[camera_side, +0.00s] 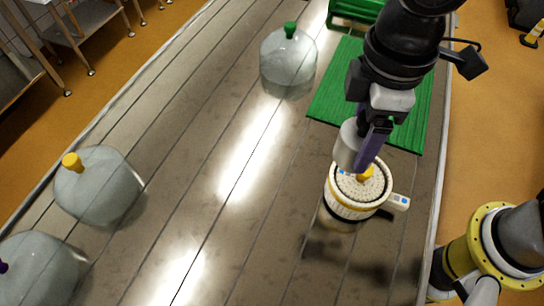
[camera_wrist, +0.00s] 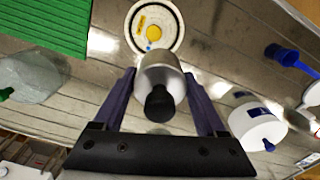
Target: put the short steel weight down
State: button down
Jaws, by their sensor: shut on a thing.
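The short steel weight (camera_side: 347,146) is a grey cylinder; its black knob (camera_wrist: 160,103) shows in the wrist view. My gripper (camera_side: 366,157) is shut on it, with a purple finger on either side in the wrist view (camera_wrist: 162,80). A white perforated mould (camera_side: 346,205) with a yellow band stands on the table below the weight. Its lid has a yellow knob (camera_side: 366,174), which also shows in the wrist view (camera_wrist: 153,32), just beyond the weight. The weight overlaps the lid's far edge in the side view; I cannot tell whether they touch.
A green slatted mat (camera_side: 328,92) lies behind the mould, with a green rack (camera_side: 350,12) beyond. Clear domes with green (camera_side: 288,68), yellow (camera_side: 98,195) and purple knobs stand leftward. The wrist view shows another white mould (camera_wrist: 257,128) and a blue-handled item (camera_wrist: 290,58). The table's middle is clear.

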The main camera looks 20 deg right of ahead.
aim_at(348, 154)
jog(key=f, duration=0.2)
jog(key=a+f, duration=0.1)
jog(key=shift+a+f, duration=0.15)
jog(key=shift+f, duration=0.2)
jog(key=w+a+f, duration=0.2)
jog(key=a+f, duration=0.1)
jog(key=w+a+f, duration=0.3)
jog(key=a, duration=0.1)
jog(key=w+a+f, duration=0.3)
jog(key=shift+w+a+f, duration=0.1)
jog(key=shift+a+f, duration=0.05)
jog(key=shift+a, duration=0.1)
jog(key=shift+f, duration=1.65)
jog(key=shift+f, duration=0.15)
grip_release()
jog(key=shift+f, duration=0.1)
